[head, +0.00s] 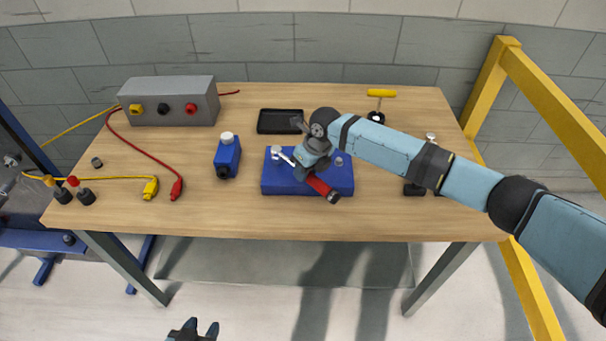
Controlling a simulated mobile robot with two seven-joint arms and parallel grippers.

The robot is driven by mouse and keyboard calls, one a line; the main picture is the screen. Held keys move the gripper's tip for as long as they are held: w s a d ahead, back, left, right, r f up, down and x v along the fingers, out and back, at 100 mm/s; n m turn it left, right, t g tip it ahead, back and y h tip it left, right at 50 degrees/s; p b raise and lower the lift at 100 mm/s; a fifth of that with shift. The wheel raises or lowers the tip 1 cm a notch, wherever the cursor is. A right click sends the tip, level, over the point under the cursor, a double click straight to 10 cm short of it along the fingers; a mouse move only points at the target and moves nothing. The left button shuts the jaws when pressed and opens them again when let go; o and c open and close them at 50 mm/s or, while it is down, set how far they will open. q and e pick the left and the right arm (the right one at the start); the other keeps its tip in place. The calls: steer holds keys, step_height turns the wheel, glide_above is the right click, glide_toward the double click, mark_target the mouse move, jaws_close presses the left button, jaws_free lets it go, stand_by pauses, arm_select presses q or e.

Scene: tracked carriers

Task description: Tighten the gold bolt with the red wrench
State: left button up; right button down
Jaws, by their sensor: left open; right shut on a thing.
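The red wrench (322,187) lies over the blue block (343,184), its red handle pointing to the lower right and its silver head to the upper left. My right gripper (308,172) is shut on the wrench around its middle, low over the block. The wrench head is close to a bolt (275,151) at the block's left; I cannot tell whether it is seated on it. Another bolt (338,162) stands at the right of the block. Neither looks clearly gold at this size. My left gripper (201,327) is open and empty at the bottom edge, away from the table.
A blue bottle (227,158) stands left of the block, and a black tray (281,121) lies behind it. A grey socket box (170,103) and red and yellow cables (146,149) take up the left. A yellow-handled tool (381,94) is at the back right.

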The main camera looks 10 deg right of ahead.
steer(key=shift+w, duration=0.1)
steer(key=shift+s+a+r+p, duration=0.15)
steer(key=shift+s+a+p, duration=0.05)
steer(key=shift+p, duration=0.15)
steer(key=shift+s+a+m, duration=0.2)
steer(key=shift+a+m, duration=0.05)
steer(key=shift+m, duration=0.25)
steer(key=shift+s+a+m+t+p, duration=0.3)
steer(key=shift+a+m+p, duration=0.2)
steer(key=shift+m+p, duration=0.15)
steer(key=shift+w+d, duration=0.1)
steer(key=shift+d, duration=0.05)
stand_by(0.4)
